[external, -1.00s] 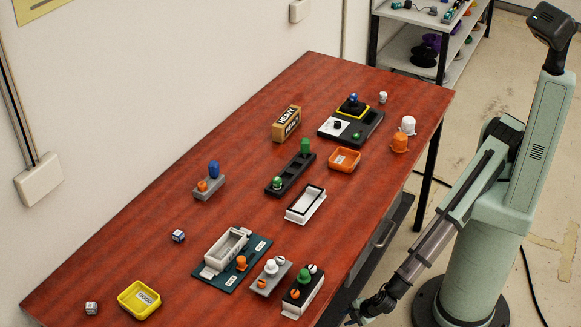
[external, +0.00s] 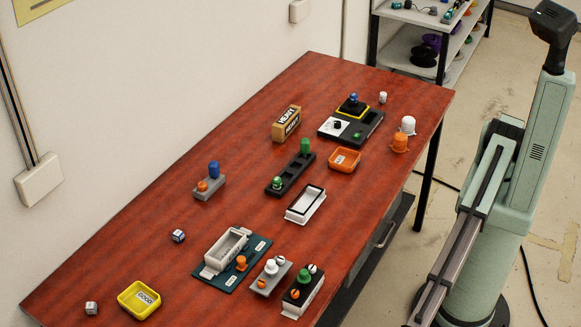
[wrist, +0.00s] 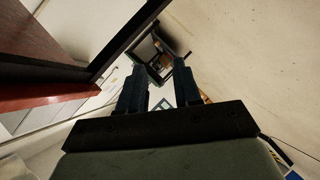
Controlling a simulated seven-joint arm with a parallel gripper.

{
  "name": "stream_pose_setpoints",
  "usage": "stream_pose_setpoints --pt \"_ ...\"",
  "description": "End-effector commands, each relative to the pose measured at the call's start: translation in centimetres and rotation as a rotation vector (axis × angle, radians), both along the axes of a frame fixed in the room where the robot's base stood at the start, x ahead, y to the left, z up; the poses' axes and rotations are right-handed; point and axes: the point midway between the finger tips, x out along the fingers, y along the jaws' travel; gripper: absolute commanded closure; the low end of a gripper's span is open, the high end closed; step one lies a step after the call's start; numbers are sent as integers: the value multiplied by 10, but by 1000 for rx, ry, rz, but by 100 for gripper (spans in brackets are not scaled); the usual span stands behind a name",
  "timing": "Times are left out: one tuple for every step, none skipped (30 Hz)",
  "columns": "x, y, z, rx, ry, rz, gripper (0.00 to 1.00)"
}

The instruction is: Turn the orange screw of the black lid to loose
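The black lid (external: 305,283) sits on a white box near the front edge of the table, in the external view. It has a green knob (external: 304,276) in the middle, an orange screw (external: 295,294) at its near end and a white screw (external: 312,268) at its far end. The screw's turn is too small to tell. My gripper (wrist: 158,74) shows in the wrist view with its two dark fingers apart and nothing between them. It is off the table, away from the lid, and is out of the external view. No lid shows in the wrist view.
A grey lid (external: 266,284) with a white knob and its own orange screw lies just left of the black lid. A dark green board (external: 212,279) with a grey box and a yellow tray (external: 135,309) are further left. The table edge (wrist: 40,97) shows in the wrist view.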

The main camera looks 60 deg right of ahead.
Motion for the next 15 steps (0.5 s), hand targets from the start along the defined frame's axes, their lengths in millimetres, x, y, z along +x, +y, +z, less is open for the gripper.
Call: stream_pose_setpoints --pt "10 11 25 31 23 -57 67" --pt "16 14 38 47 40 -94 67" --pt "24 18 56 68 62 -142 67" --pt "30 20 68 85 81 -181 67" --pt "36 22 81 101 98 -217 67" --pt "43 25 98 123 122 -267 67" --pt "49 26 111 139 140 -304 67" --pt "54 27 123 155 160 -340 67" --pt "61 28 139 176 184 -388 67" --pt "66 29 152 192 203 -423 67" --pt "70 29 164 207 222 -458 67" --pt "76 29 179 228 247 -502 67" --pt "80 28 190 241 265 -536 67" --pt "84 28 202 255 283 -567 67" --pt "88 26 217 274 308 -610 67"
